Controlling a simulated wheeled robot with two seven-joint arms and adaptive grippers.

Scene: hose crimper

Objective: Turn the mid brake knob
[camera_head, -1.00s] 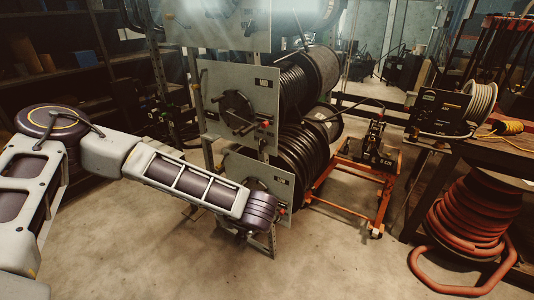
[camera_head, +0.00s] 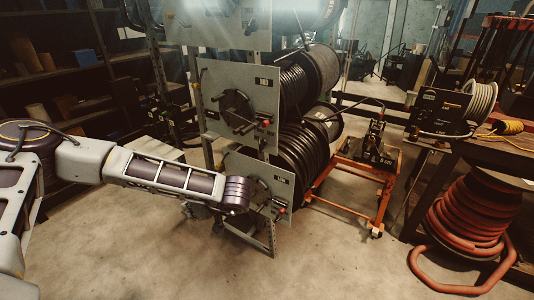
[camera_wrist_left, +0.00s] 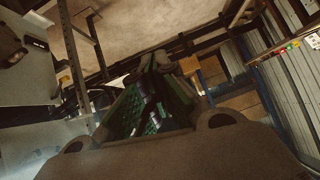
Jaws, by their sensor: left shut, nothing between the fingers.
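The middle grey reel plate (camera_head: 215,80) carries a dark round hub with spokes (camera_head: 237,110). A small red-tipped knob (camera_head: 266,122), which looks like the mid brake knob, sits at the plate's right edge. My left arm comes in from the left, with its wrist in front of the lower reel plate, below and apart from the middle knob. My left gripper, beyond the wrist, is hard to make out in the head view. My right gripper is not in view.
The lower plate (camera_head: 238,162) has a similar red-tipped knob (camera_head: 281,210). Black hose reels (camera_head: 300,150) stand behind the plates. An orange cart (camera_head: 345,178) and a red hose coil (camera_head: 475,215) stand to the right. The concrete floor in front is clear.

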